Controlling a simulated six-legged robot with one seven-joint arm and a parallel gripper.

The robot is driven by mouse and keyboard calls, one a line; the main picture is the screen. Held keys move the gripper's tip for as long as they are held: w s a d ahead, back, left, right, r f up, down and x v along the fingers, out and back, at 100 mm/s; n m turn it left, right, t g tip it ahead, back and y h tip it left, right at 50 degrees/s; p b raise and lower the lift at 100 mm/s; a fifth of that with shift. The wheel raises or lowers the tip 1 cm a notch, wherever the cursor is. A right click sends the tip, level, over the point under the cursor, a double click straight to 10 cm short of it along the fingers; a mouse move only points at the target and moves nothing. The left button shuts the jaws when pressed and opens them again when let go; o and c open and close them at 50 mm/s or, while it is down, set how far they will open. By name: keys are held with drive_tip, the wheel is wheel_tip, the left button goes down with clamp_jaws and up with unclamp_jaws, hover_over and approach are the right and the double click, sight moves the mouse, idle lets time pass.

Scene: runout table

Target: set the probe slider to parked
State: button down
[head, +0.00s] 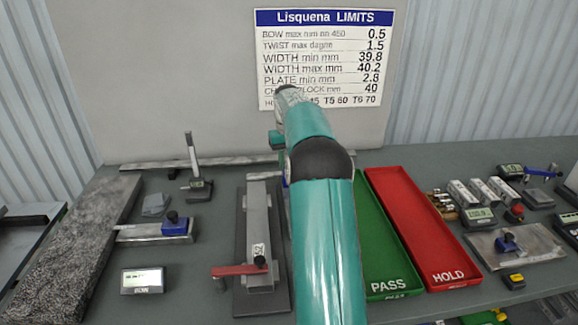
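No part is legibly labelled as the probe slider, so I cannot tell for certain which one it is. A blue block with a black knob (174,224) sits near the right end of a flat metal bar at the left. A red lever with a black knob (238,270) lies across the near end of a long grey fixture (258,215) left of my arm. Another blue block with a knob (508,243) stands on a metal plate at the right. My teal arm reaches up over the table's middle; its gripper fingers are hidden behind it.
A BOW display (143,281) stands at the front left, beside a long granite slab (75,255). An upright stand (195,175) rises behind. Green PASS (388,286) and red HOLD (448,276) trays lie right of my arm. A limits sign (325,18) hangs behind.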

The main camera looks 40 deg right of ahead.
drive_tip(key=shift+w+d+r, duration=0.1)
drive_tip(key=shift+w+d, duration=0.55)
drive_tip(key=shift+w, duration=0.3)
drive_tip(key=shift+w+r, duration=0.1)
drive_tip(key=shift+d, duration=0.1)
drive_tip(key=c, duration=1.1)
unclamp_jaws()
drive_tip(key=shift+w, duration=0.15)
drive_tip(key=shift+c, duration=0.2)
wheel_tip(320, 180, up, 7)
drive_tip(key=shift+r, duration=0.2)
